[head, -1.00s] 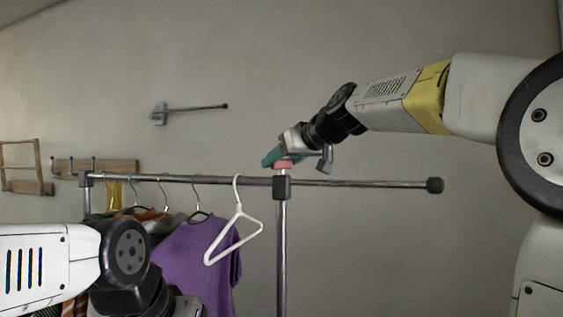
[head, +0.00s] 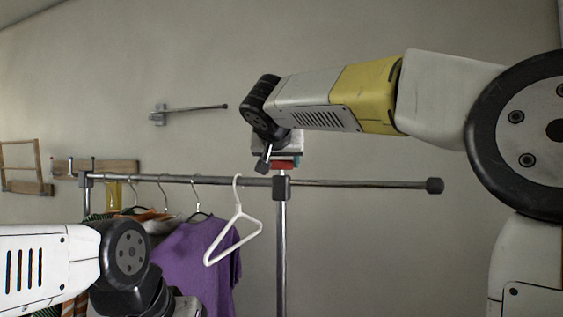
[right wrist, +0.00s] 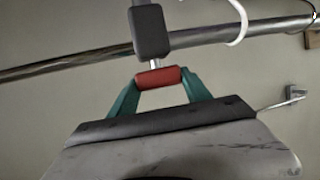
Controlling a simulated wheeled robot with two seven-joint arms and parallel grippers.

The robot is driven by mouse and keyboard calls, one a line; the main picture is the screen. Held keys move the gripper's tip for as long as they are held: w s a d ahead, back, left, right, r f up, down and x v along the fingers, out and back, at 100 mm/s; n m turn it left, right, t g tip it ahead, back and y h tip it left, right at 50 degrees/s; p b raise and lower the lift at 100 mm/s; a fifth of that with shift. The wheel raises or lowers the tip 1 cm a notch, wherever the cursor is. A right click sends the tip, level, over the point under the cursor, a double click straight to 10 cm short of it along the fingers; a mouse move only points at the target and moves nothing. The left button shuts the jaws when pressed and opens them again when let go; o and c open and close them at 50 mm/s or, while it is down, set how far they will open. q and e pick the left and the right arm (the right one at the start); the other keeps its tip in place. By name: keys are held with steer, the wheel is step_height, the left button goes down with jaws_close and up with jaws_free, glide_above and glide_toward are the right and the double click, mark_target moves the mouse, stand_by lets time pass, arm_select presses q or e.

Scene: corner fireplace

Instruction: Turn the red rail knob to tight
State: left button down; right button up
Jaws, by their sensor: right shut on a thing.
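The red rail knob (head: 283,165) sits on top of the dark joint block (head: 281,188) where the clothes rail (head: 345,184) meets its upright post. My right gripper (head: 283,161) is above the block with its teal fingers on the knob. In the right wrist view, the red knob (right wrist: 158,77) lies crosswise between the two teal fingertips (right wrist: 160,79), which are shut on it from both sides. A short metal stem joins the knob to the block. My left arm shows at the lower left of the head view, but its fingers are not visible.
A white hanger (head: 234,228) hangs empty on the rail just left of the post. A purple shirt (head: 195,252) and other clothes hang further left. The rail ends in a dark cap (head: 434,185) at right. A wall bar (head: 195,108) is behind.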

steer(key=shift+a+f+m+g+h, duration=0.15)
steer(key=shift+m+g+h, duration=0.25)
steer(key=shift+m+h, duration=0.8)
steer(key=shift+h, duration=0.3)
steer(key=o, duration=1.4)
steer(key=shift+c, duration=0.2)
steer(key=v, duration=0.7)
steer(key=shift+s+r, duration=0.2)
steer(key=shift+s, duration=0.2)
